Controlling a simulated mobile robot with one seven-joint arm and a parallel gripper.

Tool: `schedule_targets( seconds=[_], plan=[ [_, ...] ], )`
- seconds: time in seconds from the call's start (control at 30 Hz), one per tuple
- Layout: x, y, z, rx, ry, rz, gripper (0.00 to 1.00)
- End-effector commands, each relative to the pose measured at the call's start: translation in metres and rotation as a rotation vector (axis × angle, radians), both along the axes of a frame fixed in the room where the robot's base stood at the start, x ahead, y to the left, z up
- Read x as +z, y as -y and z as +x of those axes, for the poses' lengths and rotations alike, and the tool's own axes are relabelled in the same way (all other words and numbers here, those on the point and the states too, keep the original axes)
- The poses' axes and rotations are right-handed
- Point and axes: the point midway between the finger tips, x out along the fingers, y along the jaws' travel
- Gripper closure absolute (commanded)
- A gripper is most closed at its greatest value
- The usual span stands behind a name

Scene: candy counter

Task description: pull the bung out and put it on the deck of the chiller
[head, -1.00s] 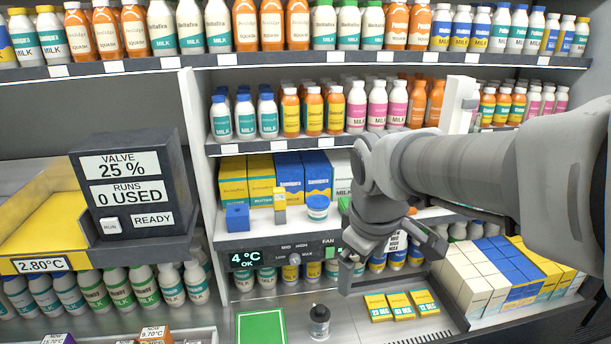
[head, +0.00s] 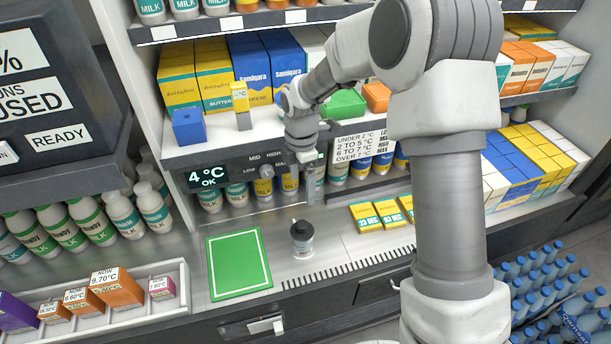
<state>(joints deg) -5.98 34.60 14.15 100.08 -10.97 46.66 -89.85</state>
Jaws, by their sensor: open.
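A small dark flask (head: 302,243) with a pale band stands upright on the metal deck (head: 343,250) of the chiller, right of a green mat. A dark bung (head: 301,227) appears to sit in its top; its edge against the flask is hard to make out. My gripper (head: 314,198) points down above and slightly right of the flask in the picture, in front of the chiller's control strip. It is open and apart from the flask. Nothing shows between its fingers.
The green mat (head: 238,264) lies left of the flask. Yellow date cards (head: 381,214) lie to the right. A slotted vent runs along the deck's front edge. Bottles stand behind, under a shelf with a blue box (head: 189,127) and a green item (head: 345,104). Bare deck surrounds the flask.

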Motion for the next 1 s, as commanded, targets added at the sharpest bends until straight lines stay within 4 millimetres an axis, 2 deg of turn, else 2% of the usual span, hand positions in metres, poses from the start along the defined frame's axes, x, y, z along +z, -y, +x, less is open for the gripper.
schedule_targets(
  seconds=[0.17,0.8,1.0],
  plan=[
    [-0.021,0.000,-0.001,0.001,-0.003,-0.001,0.00],
    [-0.145,0.000,-0.001,-0.001,-0.003,-0.001,0.00],
    [-0.166,0.000,-0.001,-0.001,-0.002,-0.001,0.00]
  ],
)
